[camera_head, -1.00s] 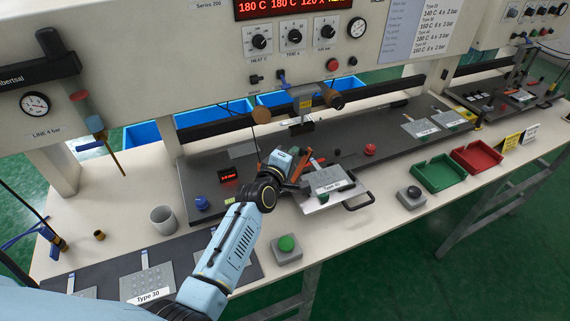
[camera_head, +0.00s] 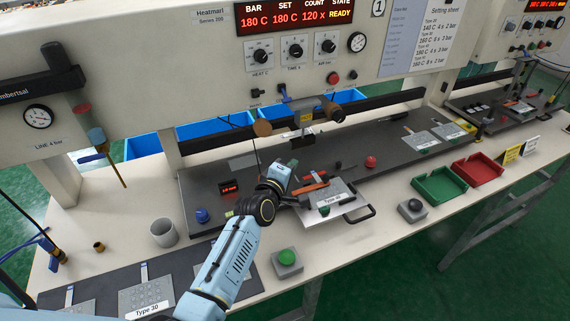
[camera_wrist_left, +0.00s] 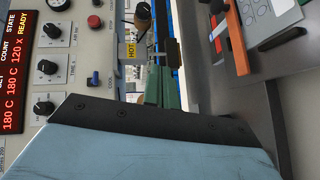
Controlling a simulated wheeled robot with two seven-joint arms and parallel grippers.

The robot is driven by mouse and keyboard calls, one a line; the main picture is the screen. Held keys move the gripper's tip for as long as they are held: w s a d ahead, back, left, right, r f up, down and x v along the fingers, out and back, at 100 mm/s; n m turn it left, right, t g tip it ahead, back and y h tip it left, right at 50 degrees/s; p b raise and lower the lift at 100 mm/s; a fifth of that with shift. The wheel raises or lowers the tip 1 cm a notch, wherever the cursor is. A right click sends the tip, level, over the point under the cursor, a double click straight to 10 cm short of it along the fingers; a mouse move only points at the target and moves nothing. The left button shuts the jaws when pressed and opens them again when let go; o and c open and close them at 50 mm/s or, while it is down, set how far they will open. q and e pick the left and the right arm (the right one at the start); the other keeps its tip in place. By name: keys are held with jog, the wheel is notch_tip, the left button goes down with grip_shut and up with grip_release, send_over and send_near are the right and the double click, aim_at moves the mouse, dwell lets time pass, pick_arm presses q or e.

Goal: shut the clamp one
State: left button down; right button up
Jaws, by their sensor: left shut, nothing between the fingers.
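An orange clamp handle (camera_head: 310,188) lies low across the left side of the light plate labelled Type 30 (camera_head: 345,203). It also shows in the wrist view as an orange bar (camera_wrist_left: 236,38) along the plate's edge. I take it for clamp one, but no number is readable on it. A second reddish handle (camera_head: 317,174) is just behind it, small and partly unclear. My left gripper (camera_head: 297,198) is shut and empty, close beside the near left end of the orange handle. Whether it touches the handle I cannot tell. My right gripper is not in view.
The press head with a HOT tag (camera_wrist_left: 131,50) hangs behind the plate.

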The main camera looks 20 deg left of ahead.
pick_arm(q)
jog(key=s+d+r+p, duration=0.2)
jog(key=r, duration=0.3)
jog(key=s+d+r+p, duration=0.2)
jog(key=r, duration=0.4)
jog(key=shift+s+d, duration=0.2)
jog(key=shift+s, duration=0.05)
